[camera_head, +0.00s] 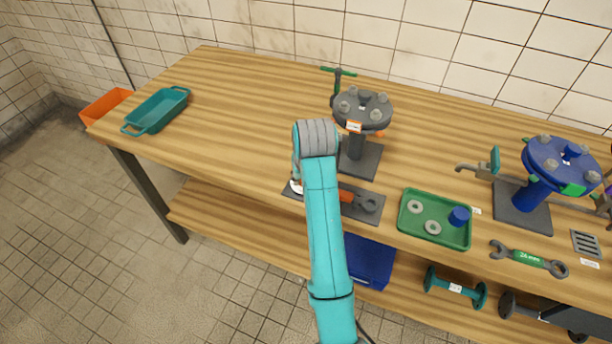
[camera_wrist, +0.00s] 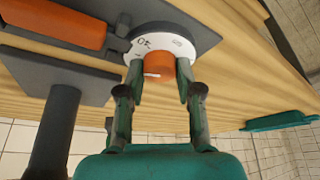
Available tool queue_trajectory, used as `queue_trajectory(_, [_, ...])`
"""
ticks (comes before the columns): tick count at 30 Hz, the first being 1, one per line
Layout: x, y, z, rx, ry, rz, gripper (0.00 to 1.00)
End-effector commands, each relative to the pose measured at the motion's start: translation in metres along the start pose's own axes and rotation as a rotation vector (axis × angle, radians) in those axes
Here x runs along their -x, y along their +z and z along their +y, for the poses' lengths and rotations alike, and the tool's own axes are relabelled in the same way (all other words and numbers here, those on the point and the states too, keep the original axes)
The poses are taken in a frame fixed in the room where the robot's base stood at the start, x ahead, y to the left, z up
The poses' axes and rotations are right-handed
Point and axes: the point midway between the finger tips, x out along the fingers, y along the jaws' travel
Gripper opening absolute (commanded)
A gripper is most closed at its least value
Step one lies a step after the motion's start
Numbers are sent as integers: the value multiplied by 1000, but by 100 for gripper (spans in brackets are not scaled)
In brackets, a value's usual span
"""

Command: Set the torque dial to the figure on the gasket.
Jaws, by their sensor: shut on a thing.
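In the wrist view my gripper (camera_wrist: 159,76) has its two fingers on either side of an orange knob (camera_wrist: 158,63), shut on it. The knob sits in the middle of a white dial (camera_wrist: 183,43) with dark markings; one looks like "40", the others are too small or hidden. In the head view a sliver of the white dial (camera_head: 296,187) shows on a dark plate (camera_head: 290,193), mostly behind my arm. Two pale rings, perhaps gaskets (camera_head: 415,207), lie in a green tray (camera_head: 408,225); no figure is readable on them.
An orange-handled tool (camera_head: 346,197) lies by the dial. A grey flange stand (camera_head: 358,158) with an orange-edged tag (camera_head: 353,126) stands behind it. A blue flange stand (camera_head: 527,197) and a wrench (camera_head: 527,258) are at right. A teal tray (camera_head: 158,110) is at far left, with clear tabletop between.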

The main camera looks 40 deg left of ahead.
Motion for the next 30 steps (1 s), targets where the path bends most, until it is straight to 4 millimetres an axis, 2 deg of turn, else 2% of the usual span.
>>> queue_trajectory(10, [0,0,-1,-127,53,-1,0])
queue_trajectory(26, [0,0,-1,-150,62,-1,0])
queue_trajectory(27, [0,0,-1,-150,62,-1,40])
queue_trajectory(30, [0,0,-1,-149,62,-1,61])
